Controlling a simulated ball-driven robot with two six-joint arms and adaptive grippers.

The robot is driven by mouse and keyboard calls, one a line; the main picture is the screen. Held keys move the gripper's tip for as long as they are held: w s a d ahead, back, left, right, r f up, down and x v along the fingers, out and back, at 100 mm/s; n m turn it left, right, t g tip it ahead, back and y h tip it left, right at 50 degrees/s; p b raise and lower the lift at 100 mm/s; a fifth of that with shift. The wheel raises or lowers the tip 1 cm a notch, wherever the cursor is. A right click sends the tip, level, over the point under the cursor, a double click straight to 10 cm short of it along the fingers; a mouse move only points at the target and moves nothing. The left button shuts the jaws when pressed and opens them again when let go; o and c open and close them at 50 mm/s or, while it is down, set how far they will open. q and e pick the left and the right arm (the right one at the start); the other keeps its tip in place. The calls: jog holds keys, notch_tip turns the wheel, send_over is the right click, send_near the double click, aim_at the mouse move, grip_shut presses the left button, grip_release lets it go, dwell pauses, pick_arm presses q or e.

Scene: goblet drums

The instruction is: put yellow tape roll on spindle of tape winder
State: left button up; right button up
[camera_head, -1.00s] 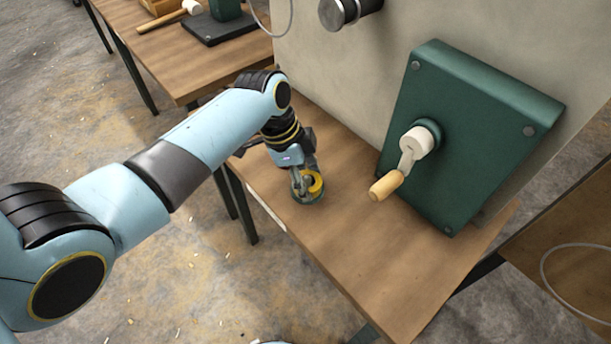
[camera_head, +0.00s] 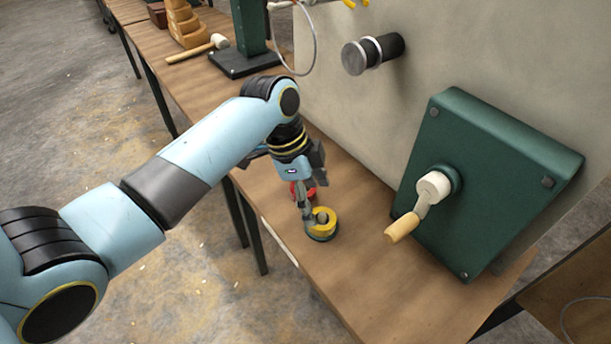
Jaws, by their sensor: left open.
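The yellow tape roll (camera_head: 331,214) lies flat on the wooden bench, on top of a green round piece (camera_head: 322,237). A grey round shape shows in its middle; I cannot tell what it is. My left gripper (camera_head: 306,213) points down at the roll's left edge, its jaws open; whether a finger touches the roll is unclear. The green box with a white hub and wooden-handled crank (camera_head: 433,187) leans at the right, apparently the tape winder. A dark cylinder with a silver end (camera_head: 372,54) sticks out of the wall; I cannot tell whether it is the spindle. My right gripper is out of view.
A red object (camera_head: 303,189) is partly hidden behind my left gripper. A green stand on a black base (camera_head: 240,62), a mallet (camera_head: 198,49) and a stacked wooden piece (camera_head: 184,24) stand farther back. The bench's front (camera_head: 400,300) is clear.

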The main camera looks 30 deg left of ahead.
pick_arm(q)
jog(key=v, duration=0.6)
jog(key=shift+a+r, duration=0.1)
